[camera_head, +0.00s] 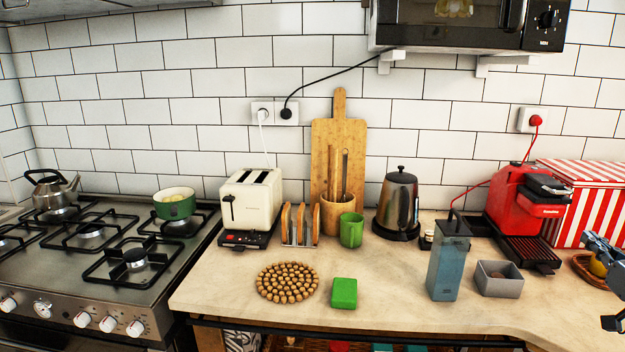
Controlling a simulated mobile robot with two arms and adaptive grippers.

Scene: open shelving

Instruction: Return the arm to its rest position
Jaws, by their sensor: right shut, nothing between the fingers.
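My right gripper (612,286) shows at the right edge of the head view, partly cut off by the frame. It is shut and holds nothing. It hangs in front of the right end of the counter, near a wooden dish with a yellow thing in it. My left gripper is not in view.
The counter (400,295) carries a toaster (250,203), a green cup (351,230), a kettle (397,205), a blue-grey bottle (449,262), a grey box (498,279) and a red coffee machine (520,205). A green block (344,293) lies near the front edge. The stove (110,260) is left.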

